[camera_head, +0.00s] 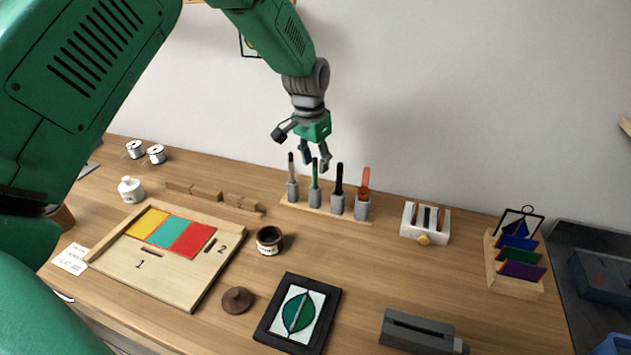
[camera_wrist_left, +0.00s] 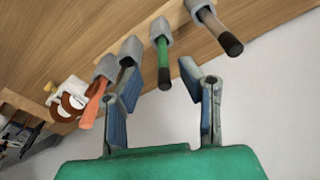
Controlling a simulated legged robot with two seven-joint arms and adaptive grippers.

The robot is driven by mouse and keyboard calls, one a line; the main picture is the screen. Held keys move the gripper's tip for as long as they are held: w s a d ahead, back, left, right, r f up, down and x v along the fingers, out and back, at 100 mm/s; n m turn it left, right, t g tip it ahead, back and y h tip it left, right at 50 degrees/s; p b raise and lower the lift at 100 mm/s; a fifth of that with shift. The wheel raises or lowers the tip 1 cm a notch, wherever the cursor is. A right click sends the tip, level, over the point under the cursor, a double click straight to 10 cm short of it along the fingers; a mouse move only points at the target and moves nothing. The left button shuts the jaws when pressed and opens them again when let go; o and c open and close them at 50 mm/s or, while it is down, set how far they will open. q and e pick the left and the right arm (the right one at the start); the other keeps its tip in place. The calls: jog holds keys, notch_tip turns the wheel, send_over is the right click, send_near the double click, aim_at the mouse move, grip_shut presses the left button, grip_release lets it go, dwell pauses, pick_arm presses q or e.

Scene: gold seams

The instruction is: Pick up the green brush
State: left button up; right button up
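The green brush (camera_head: 315,178) stands upright in a grey cup of the wooden brush holder (camera_head: 296,207) near the back of the table. My left gripper (camera_head: 316,162) is open just above it, with its fingers near the top of the handle. In the left wrist view the green brush (camera_wrist_left: 163,65) shows between the two open finger pads of the left gripper (camera_wrist_left: 168,85), with nothing visibly gripped. Its dark tip points toward the camera. My right gripper is not in view.
Beside it stand a brown brush (camera_head: 291,165), a black brush (camera_head: 339,182) and an orange brush (camera_head: 365,180). A white rack (camera_head: 410,228) is to the right. A dark jar (camera_head: 269,241) and a framed leaf picture (camera_head: 318,342) lie in front. The wall is behind.

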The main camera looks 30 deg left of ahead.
aim_at(316, 182)
pick_arm(q)
jog(key=shift+w+a+f+p, duration=0.1)
jog(key=shift+w+f+p, duration=0.1)
jog(key=shift+f, duration=1.35)
jog(key=shift+w+a+f+p, duration=0.1)
jog(key=shift+w+f, duration=0.1)
jog(key=shift+f, duration=1.35)
grip_shut()
